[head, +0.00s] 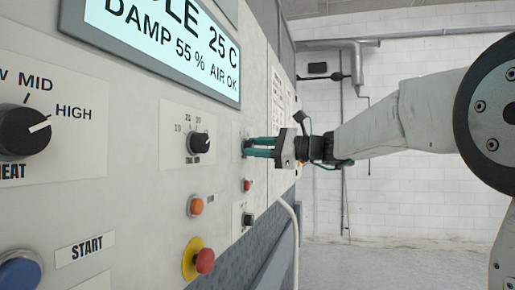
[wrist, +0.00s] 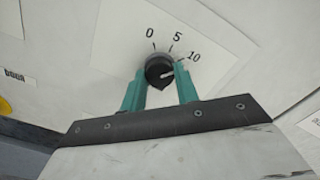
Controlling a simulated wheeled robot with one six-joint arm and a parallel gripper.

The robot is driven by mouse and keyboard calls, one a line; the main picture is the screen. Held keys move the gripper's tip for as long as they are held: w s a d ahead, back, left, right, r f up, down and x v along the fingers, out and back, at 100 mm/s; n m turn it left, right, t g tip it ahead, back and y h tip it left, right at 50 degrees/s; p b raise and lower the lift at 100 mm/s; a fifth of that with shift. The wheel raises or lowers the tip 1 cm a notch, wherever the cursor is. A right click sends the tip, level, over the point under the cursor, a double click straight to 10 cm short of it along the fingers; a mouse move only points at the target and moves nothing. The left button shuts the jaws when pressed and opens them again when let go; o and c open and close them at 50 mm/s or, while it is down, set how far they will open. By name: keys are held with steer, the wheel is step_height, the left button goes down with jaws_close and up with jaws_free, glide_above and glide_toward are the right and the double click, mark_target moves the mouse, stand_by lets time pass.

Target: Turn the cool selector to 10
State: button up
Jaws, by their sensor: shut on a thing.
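The cool selector is a small black round knob (wrist: 159,70) on a white plate marked 0, 5 and 10 (wrist: 194,55) in the wrist view. Its white pointer line lies toward the right, on the side of the 10 mark; I cannot tell whether it lines up exactly. My gripper (wrist: 160,88) has its two green fingers on either side of the knob, shut on it. In the head view my gripper (head: 250,147) reaches the panel from the right, and its fingers mostly hide the knob.
Left of it on the panel (head: 135,190) sits another black knob (head: 200,143). Below are an orange button (head: 196,206), a red stop button on yellow (head: 204,261), a small red button (head: 247,185) and a small black knob (head: 247,219). A white hose (head: 294,225) hangs nearby. Open floor lies right.

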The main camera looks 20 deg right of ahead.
steer(key=shift+f, duration=0.15)
steer(key=o, duration=1)
steer(key=shift+c, duration=0.2)
steer(key=v, duration=0.8)
steer(key=s+a+f+n+g+h, duration=0.2)
steer(key=s+f+n+g+h, duration=0.15)
steer(key=s+f, duration=0.45)
steer(key=s+a+f+n+g+h, duration=0.2)
steer(key=s+f+n+g+h, duration=0.15)
steer(key=f, duration=0.85)
steer(key=s+f+n+g+h, duration=0.1)
steer(key=s+f+n+h, duration=0.3)
steer(key=s, duration=0.7)
steer(key=s+f+n+g+h, duration=0.1)
steer(key=s+f+n+h, duration=0.2)
steer(key=s+f+n, duration=0.3)
steer(key=s+f, duration=0.3)
steer(key=s, duration=0.2)
steer(key=shift+d+f+h, duration=0.2)
steer(key=shift+d+h, duration=0.15)
steer(key=shift+h, duration=0.05)
